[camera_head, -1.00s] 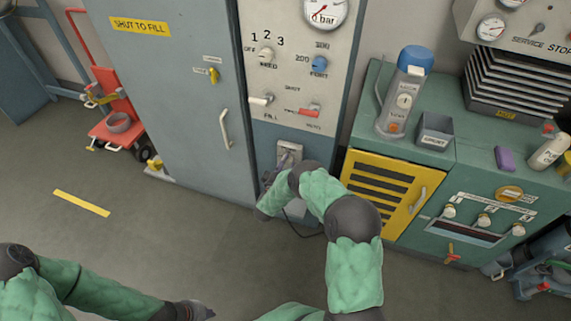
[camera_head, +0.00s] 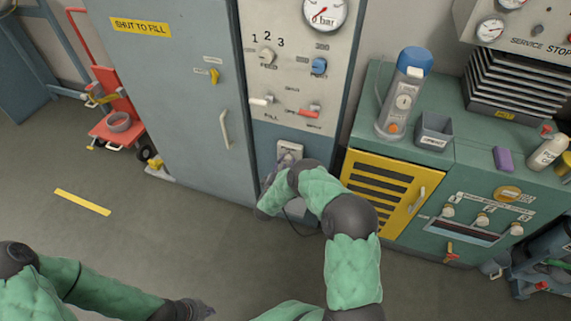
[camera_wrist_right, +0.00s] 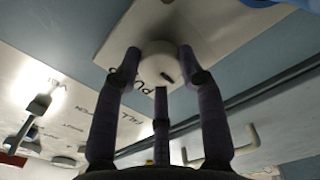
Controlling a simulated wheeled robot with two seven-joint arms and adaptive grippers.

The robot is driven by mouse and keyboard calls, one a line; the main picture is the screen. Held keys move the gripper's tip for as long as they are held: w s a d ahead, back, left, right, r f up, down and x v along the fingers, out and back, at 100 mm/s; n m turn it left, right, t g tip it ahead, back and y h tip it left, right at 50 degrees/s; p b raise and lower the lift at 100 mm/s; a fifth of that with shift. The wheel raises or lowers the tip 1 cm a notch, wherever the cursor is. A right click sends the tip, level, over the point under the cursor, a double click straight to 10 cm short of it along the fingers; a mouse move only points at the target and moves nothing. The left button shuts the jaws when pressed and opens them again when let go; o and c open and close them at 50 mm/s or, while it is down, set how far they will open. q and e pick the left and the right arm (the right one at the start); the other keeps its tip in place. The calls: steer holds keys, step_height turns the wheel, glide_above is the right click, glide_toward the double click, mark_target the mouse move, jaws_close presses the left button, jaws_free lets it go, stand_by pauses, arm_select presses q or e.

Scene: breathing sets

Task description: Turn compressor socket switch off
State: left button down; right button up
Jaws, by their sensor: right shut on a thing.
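A pale plate (camera_head: 289,150) with a small label sits low on the grey panel, below the levers. My right gripper (camera_head: 277,172) is at this plate, partly hidden by my green right forearm. In the right wrist view the right gripper (camera_wrist_right: 160,66) has its dark fingers closed around a round white knob (camera_wrist_right: 159,52) with a dark mark. A label beginning "PU" is beside the knob, partly covered by a finger. I cannot read a compressor socket label. My left gripper (camera_head: 198,310) is low in the head view, away from the panel; its finger opening is unclear.
The panel above has a white lever (camera_head: 261,101), a red lever (camera_head: 309,111), a blue knob (camera_head: 319,65) and a gauge. A grey door (camera_head: 175,85) is left; a green cabinet (camera_head: 410,153) with a yellow louvred door (camera_head: 385,187) is right. Open floor lies in front.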

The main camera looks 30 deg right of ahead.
steer(key=shift+s+f+n, duration=0.15)
steer(key=shift+f+n, duration=0.1)
steer(key=shift+n, duration=0.05)
steer(key=o, duration=1.1)
steer(key=shift+o, duration=0.2)
steer(key=shift+r, duration=0.15)
steer(key=v, duration=1.2)
